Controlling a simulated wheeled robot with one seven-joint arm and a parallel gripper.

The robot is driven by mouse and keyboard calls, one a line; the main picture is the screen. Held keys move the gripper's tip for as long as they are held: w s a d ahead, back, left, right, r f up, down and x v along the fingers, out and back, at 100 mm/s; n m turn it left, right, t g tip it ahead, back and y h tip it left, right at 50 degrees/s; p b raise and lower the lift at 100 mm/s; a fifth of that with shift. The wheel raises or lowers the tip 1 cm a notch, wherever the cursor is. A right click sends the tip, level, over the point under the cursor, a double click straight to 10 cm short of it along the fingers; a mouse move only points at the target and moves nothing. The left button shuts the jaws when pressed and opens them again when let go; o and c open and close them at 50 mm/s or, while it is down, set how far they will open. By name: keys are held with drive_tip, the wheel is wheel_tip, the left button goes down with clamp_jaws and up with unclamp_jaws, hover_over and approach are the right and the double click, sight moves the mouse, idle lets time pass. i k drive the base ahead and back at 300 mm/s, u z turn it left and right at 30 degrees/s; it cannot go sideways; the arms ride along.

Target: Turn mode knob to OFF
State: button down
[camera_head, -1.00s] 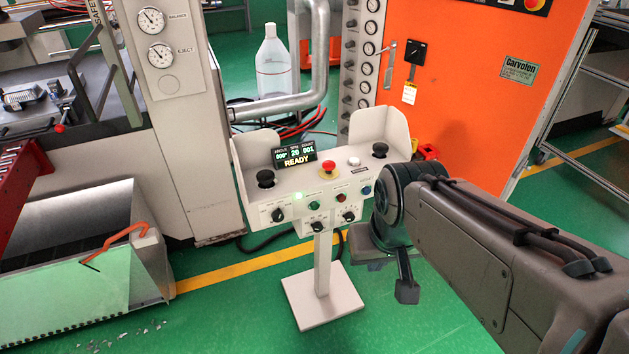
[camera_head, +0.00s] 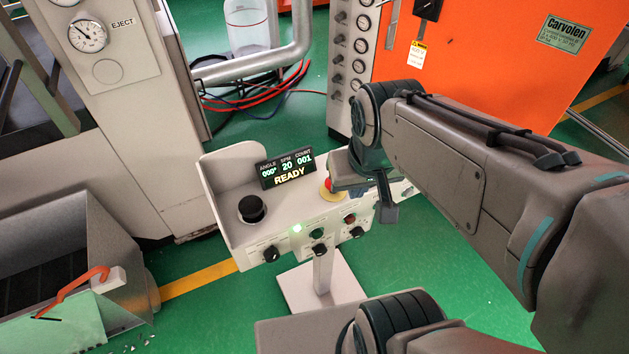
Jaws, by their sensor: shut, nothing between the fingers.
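The control console (camera_head: 235,228) stands on a pedestal in the middle, with a display reading READY. Its front face carries black rotary knobs: a left one (camera_head: 271,254), a middle one (camera_head: 319,249) and a right one (camera_head: 357,232). Their labels and pointer positions are too small to read, so I cannot tell which is the mode knob. My gripper (camera_head: 388,212) points down, shut and empty, in front of the console's right part and to the right of the right knob. My arm hides the console's right end and part of its top.
A red emergency button (camera_head: 328,186) and a black palm button (camera_head: 251,209) sit on the console top. A green button (camera_head: 318,234) and a red one (camera_head: 350,219) are above the knobs. A metal chute (camera_head: 75,265) stands at left, an orange cabinet (camera_head: 480,60) behind.

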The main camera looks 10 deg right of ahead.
sight(271, 254)
drive_tip(key=u, duration=0.9)
drive_tip(key=k, duration=1.45)
drive_tip(key=z, duration=0.85)
drive_tip(key=i, duration=0.5)
